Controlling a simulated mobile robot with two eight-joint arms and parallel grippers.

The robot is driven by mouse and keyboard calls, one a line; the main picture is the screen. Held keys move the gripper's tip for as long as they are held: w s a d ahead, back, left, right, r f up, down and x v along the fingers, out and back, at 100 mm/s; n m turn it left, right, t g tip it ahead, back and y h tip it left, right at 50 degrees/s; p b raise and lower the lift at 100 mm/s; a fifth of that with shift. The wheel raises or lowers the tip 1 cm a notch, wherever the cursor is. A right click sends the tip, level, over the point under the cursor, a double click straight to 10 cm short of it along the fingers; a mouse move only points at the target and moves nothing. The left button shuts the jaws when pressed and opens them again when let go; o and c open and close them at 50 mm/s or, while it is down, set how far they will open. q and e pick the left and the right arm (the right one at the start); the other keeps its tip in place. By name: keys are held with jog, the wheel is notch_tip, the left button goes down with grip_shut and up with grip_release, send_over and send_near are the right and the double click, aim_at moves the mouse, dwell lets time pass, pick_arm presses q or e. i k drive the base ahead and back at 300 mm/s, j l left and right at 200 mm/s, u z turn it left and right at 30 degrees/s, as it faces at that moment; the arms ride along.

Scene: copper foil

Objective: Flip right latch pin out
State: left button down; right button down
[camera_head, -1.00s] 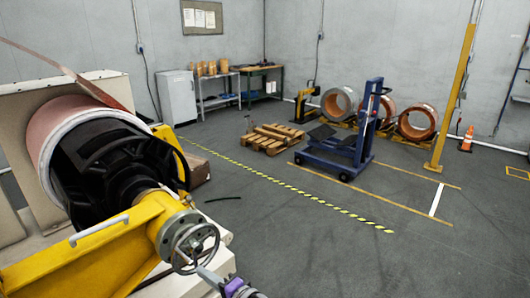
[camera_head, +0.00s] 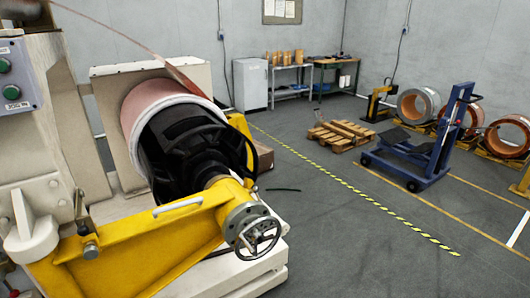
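A yellow swing arm (camera_head: 140,245) with a pale handle (camera_head: 178,208) crosses the front of the machine. A grey flange and handwheel (camera_head: 258,233) sit at its right end. A copper foil roll (camera_head: 150,112) on a black core (camera_head: 187,143) stands behind the arm. At the arm's left end is a grey pin-like knob (camera_head: 90,248) beside a white bracket (camera_head: 32,232). I cannot tell for sure whether this knob is the right latch pin. Neither of my grippers shows in the view.
A control panel with green buttons (camera_head: 12,92) is at the upper left. A blue lift cart (camera_head: 430,150), a wooden pallet (camera_head: 342,134) and more rolls (camera_head: 418,104) stand at the right.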

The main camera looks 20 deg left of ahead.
aim_at(91, 253)
jog(key=u, duration=2.15)
